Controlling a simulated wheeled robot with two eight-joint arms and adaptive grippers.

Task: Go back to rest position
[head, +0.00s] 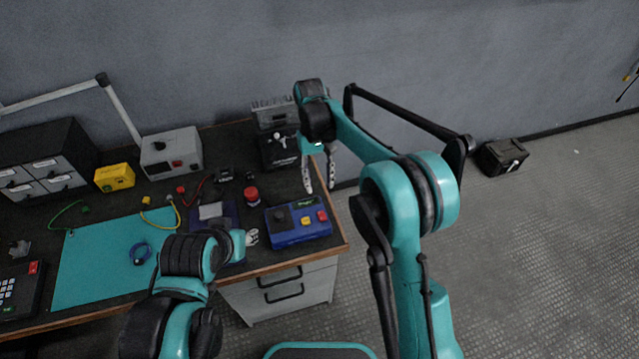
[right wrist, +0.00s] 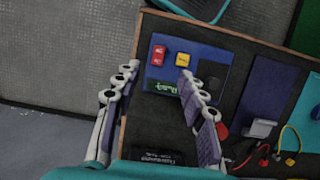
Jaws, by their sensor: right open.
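My right gripper (head: 320,187) hangs open and empty near the right edge of the workbench (head: 341,243), in front of the dark box at the back. In the right wrist view, its two fingers (right wrist: 158,72) stand apart with nothing between them. The blue box (head: 287,237) with red and yellow buttons lies below and to the left of the gripper in the head view. It also shows beyond the fingertips in the right wrist view (right wrist: 212,50). My left arm is bent low over the front of the bench; its gripper fingers do not show.
A teal mat (head: 95,265), a yellow box (head: 115,177), a grey power unit (head: 172,153), a red round part (head: 252,195) and a drawer cabinet (head: 62,150) occupy the bench. A black crate (head: 501,156) stands on the floor at right. The floor beside the bench is mostly clear.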

